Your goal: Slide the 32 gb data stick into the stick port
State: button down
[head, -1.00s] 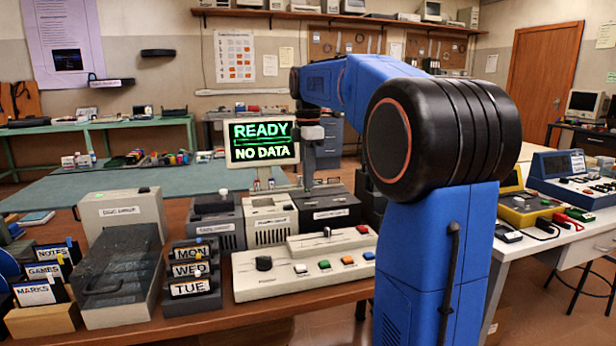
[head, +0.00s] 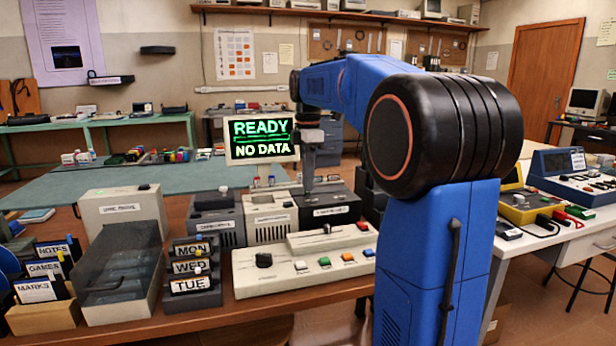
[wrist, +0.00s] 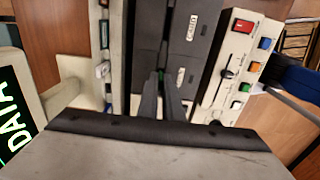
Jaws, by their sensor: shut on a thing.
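My gripper (head: 308,188) points down over the dark unit (head: 340,203) in the middle of the bench. The stick port is not clearly visible. The screen (head: 261,138) shows READY and NO DATA.
A pale control panel (head: 290,275) with a lever and coloured buttons stands in front. A beige unit (head: 270,222) with small sticks on top is left of the dark unit. A MON, WED, TUE rack (head: 192,270) and a smoky-lidded box (head: 120,270) stand farther left.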

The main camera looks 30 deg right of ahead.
jog(key=shift+f, duration=0.6)
jog(key=c, duration=1.8)
grip_release()
jog(key=shift+c, duration=0.2)
jog(key=shift+r, duration=4.05)
